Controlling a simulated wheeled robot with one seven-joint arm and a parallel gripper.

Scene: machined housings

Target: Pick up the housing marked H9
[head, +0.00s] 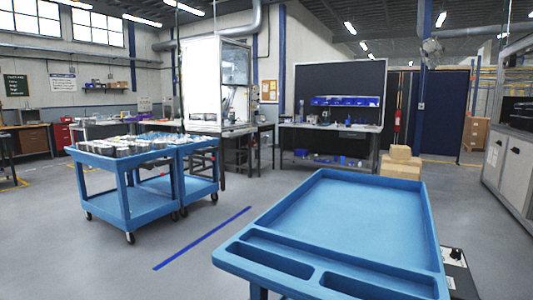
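Several metallic housings (118,147) stand close together on the top of a blue cart (98,159) at the left, some way off. They are small in this view, and no marking can be read, so I cannot tell which one is H9. More pale and grey parts stand behind them on a second blue cart (199,145) that adjoins the first. My gripper is not in view.
An empty blue cart (350,225) stands close in front at the right. Grey floor with a blue floor stripe (203,238) lies between the carts. Cardboard boxes (401,163), a workbench (330,128) and a grey cabinet (508,165) stand farther back.

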